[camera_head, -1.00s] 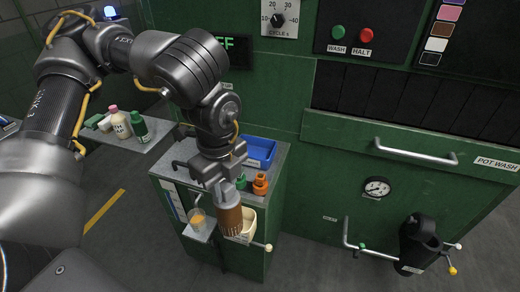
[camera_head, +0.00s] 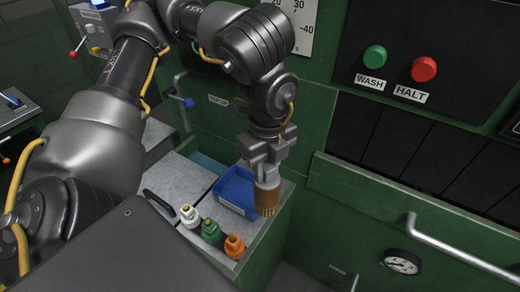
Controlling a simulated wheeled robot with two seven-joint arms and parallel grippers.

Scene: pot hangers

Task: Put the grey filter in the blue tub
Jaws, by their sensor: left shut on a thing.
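My left gripper (camera_head: 265,178) points down and is shut on a filter (camera_head: 267,201), whose visible lower part is a brown ribbed cylinder. Its upper part is hidden between the fingers, and I cannot make out a grey body. The blue tub (camera_head: 233,195) is an open tray on the grey cabinet top. The filter hangs upright at the tub's right end and covers part of its rim there. I cannot tell whether its lower end is above the tub or just outside it. My right gripper is not in view.
White (camera_head: 190,216), green (camera_head: 210,231) and orange (camera_head: 234,246) fittings stand in a row in front of the tub. A black handle (camera_head: 158,202) is at their left. The green machine wall with a WASH button (camera_head: 375,57) and a HALT button (camera_head: 424,69) rises behind.

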